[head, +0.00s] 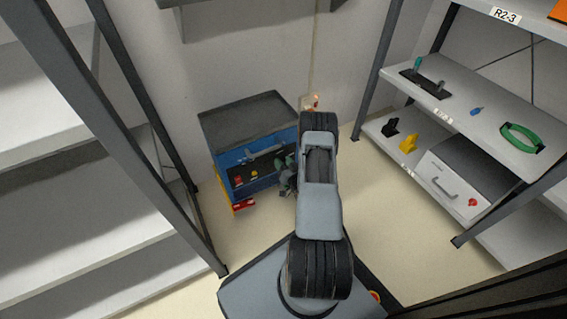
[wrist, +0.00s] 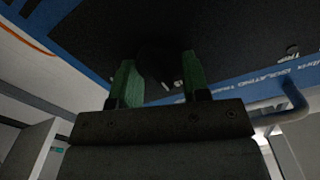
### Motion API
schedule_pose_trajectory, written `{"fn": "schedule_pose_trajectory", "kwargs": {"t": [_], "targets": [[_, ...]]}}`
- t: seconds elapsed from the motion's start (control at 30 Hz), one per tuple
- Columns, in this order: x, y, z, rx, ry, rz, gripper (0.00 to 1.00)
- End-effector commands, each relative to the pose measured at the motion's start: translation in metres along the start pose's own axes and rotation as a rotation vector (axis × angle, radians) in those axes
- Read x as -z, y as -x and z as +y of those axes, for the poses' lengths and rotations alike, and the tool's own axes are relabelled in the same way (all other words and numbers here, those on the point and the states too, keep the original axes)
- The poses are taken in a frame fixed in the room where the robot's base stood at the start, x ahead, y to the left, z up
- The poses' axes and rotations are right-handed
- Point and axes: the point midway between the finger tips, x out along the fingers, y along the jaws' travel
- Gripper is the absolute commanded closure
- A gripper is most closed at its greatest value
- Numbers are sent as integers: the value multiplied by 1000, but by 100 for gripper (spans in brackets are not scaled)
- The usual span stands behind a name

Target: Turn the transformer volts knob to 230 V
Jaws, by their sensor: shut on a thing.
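The blue transformer (head: 232,158) with a dark grey top stands against the back wall in the head view. In the wrist view its dark front panel (wrist: 90,35) fills the upper part, with a blue strip lettered partly "ISOLATING". My gripper (wrist: 158,78) has green fingers, one on each side of a dark round knob (wrist: 160,58), and is shut on it. The knob is dark against the dark panel, so its pointer and the volts setting cannot be read. In the head view my gripper (head: 286,172) is at the transformer's front, partly hidden by my arm.
Empty grey shelves (head: 60,180) stand at left. A pale blue handle (wrist: 285,112) is right of my gripper.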

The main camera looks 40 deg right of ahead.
Motion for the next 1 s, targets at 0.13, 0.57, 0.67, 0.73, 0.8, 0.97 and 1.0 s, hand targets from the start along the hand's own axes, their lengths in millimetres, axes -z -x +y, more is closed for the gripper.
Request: {"fn": "schedule_pose_trajectory", "kwargs": {"t": [0.13,0.57,0.67,0.73,0.8,0.97,1.0], "targets": [[0,0,0,-1,-5,-1,81],[-1,0,1,-1,-227,-1,81],[-1,0,2,-1,-321,-2,81],[-1,0,2,-1,-388,-2,81],[-2,0,2,-1,-456,-2,81],[-2,0,3,-1,-607,-2,81],[-2,0,3,-1,-646,-2,81]]}}
